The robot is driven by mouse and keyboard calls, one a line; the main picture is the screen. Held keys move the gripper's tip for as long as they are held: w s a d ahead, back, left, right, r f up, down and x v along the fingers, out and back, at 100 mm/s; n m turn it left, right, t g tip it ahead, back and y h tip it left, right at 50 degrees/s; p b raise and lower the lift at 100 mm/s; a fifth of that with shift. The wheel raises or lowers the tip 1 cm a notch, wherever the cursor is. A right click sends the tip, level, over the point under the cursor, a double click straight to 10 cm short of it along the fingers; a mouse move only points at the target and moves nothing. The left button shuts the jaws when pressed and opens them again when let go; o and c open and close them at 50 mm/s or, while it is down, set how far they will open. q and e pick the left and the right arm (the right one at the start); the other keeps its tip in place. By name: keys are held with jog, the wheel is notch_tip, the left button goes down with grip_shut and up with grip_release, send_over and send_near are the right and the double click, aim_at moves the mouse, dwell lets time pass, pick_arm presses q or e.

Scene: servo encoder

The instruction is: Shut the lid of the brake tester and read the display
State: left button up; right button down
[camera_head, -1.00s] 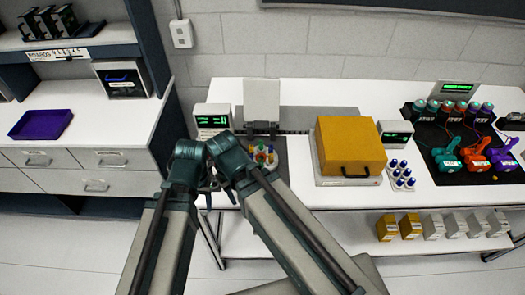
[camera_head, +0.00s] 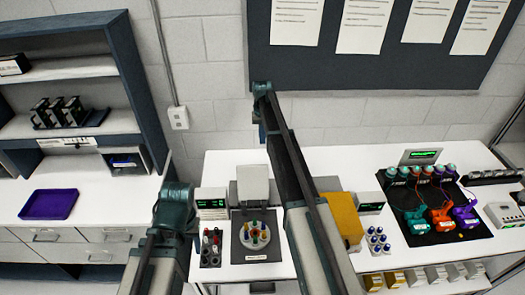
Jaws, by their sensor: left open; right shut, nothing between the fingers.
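A yellow box-shaped hood (camera_head: 345,215) stands on the bench, its left part hidden behind my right arm. A small display unit with green figures (camera_head: 370,202) stands at its right. Left of my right arm, a round plate with coloured pegs (camera_head: 254,236) sits on a dark base, with a grey panel (camera_head: 252,185) upright behind it and another green display (camera_head: 211,203) at its left. I cannot tell from labels which is the brake tester. My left gripper (camera_head: 172,208) is open, low left of the bench, fingers mostly hidden. My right gripper (camera_head: 262,130) is shut and empty, raised before the wall.
Small bottles (camera_head: 210,248) stand left of the round plate and blue-capped vials (camera_head: 378,240) right of the hood. A black mat (camera_head: 425,205) with coloured devices lies further right. A purple tray (camera_head: 49,204) lies on the left bench. A notice board (camera_head: 375,75) hangs behind.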

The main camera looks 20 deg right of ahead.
jog(key=shift+w+d, duration=0.1)
notch_tip(320, 180, down, 10)
jog(key=b, duration=1.1)
jog(key=s, duration=0.1)
jog(key=s+r+p, duration=0.1)
jog(key=s+a+p, duration=0.1)
jog(key=s, duration=0.1)
jog(key=shift+r, duration=0.3)
jog(key=shift+a, duration=0.1)
